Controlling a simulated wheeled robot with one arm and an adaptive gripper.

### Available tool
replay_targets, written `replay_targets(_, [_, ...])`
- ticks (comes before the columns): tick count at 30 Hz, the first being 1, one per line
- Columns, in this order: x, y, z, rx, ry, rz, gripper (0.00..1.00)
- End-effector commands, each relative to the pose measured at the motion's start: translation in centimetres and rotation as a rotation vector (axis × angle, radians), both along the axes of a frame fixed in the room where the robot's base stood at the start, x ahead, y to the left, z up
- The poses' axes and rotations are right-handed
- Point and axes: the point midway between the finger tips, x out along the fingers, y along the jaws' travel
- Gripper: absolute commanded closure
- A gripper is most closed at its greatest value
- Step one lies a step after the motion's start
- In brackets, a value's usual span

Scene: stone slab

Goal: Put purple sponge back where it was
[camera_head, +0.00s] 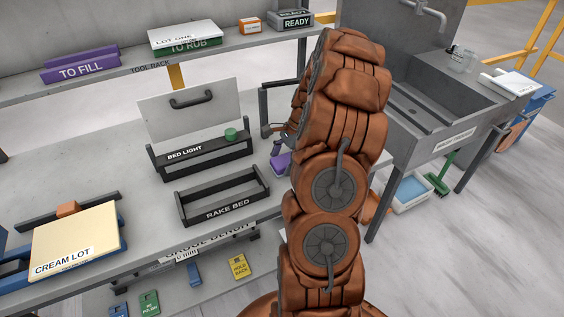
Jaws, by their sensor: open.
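A purple item (281,163), which looks like the sponge, is on the grey slab right of the two black beds. My arm hides its right part. I cannot tell whether a finger touches the purple item.
The black RAKE BED tray (222,209) is empty. The BED LIGHT holder (205,155) carries a white board (190,110) and a green cylinder (231,134). A CREAM LOT board (76,238) is at left. Above runs a shelf (120,75); a sink (425,100) is at right.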

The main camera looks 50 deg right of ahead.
Motion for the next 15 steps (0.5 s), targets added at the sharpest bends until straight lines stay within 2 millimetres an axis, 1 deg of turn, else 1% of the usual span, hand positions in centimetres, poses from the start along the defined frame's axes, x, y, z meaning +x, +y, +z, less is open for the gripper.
replay_targets(5, [-0.2, -1.0, 1.9, -0.006, -0.004, -0.001, 0.14])
replay_targets(9, [-0.5, -2.0, 4.3, -0.009, -0.006, -0.003, 0.14])
replay_targets(15, [-1.0, -3.1, 7.4, -0.004, -0.003, -0.002, 0.14])
